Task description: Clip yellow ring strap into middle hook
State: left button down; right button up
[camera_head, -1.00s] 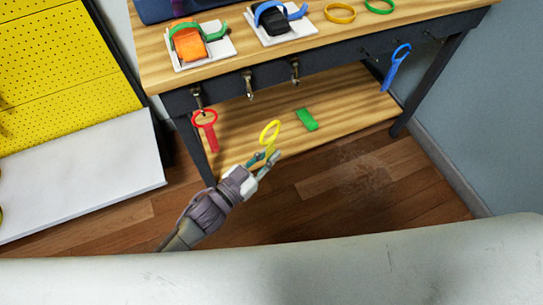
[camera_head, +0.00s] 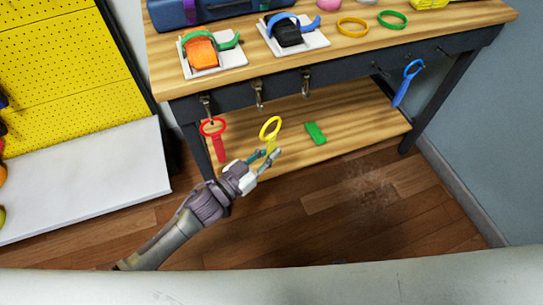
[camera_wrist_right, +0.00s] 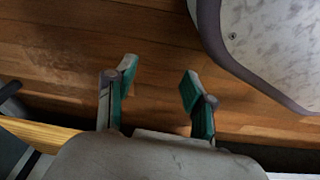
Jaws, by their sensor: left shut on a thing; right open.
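The yellow ring strap (camera_head: 264,133) is held upright, ring on top, by my left gripper (camera_head: 267,157), which is shut on its lower end. Both are in front of the workbench's lower shelf, below the hooks. A red ring strap (camera_head: 219,146) hangs at the left hook (camera_head: 207,106). The right hook (camera_head: 306,82) is empty. My right gripper (camera_wrist_right: 158,72) is open and empty above the wooden floor in the right wrist view.
A blue ring strap (camera_head: 403,88) hangs at the rail's right part. A green piece (camera_head: 315,133) lies on the lower shelf (camera_head: 355,122). Buckles on white plates and loose rings lie on the benchtop (camera_head: 258,63). A yellow pegboard (camera_head: 75,60) stands at left.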

pick_arm(q)
jog(key=shift+w+a+f+b, duration=0.1)
jog(key=shift+w+a+b, duration=0.1)
jog(key=shift+w, duration=0.3)
jog(key=shift+w+a+b, duration=0.1)
jog(key=shift+w+b, duration=0.1)
jog(key=shift+w, duration=0.3)
jog(key=w+a+f+b, duration=0.1)
jog(key=w+f+b, duration=0.1)
jog(key=w, duration=0.3)
jog(key=shift+w+a+f+b, duration=0.15)
jog(key=shift+a+f+b, duration=0.2)
jog(key=shift+b, duration=0.55)
pick_arm(e)
jog(key=w+r, duration=0.2)
jog(key=r, duration=0.5)
jog(key=w+r+t, duration=0.1)
jog(key=w+r, duration=0.2)
jog(key=r, duration=0.5)
jog(key=shift+a+r, duration=0.2)
jog(key=shift+r, duration=0.1)
jog(key=shift+f, duration=0.1)
pick_arm(q)
jog(key=c, duration=1.1)
grip_release()
pick_arm(e)
jog(key=shift+s, duration=0.1)
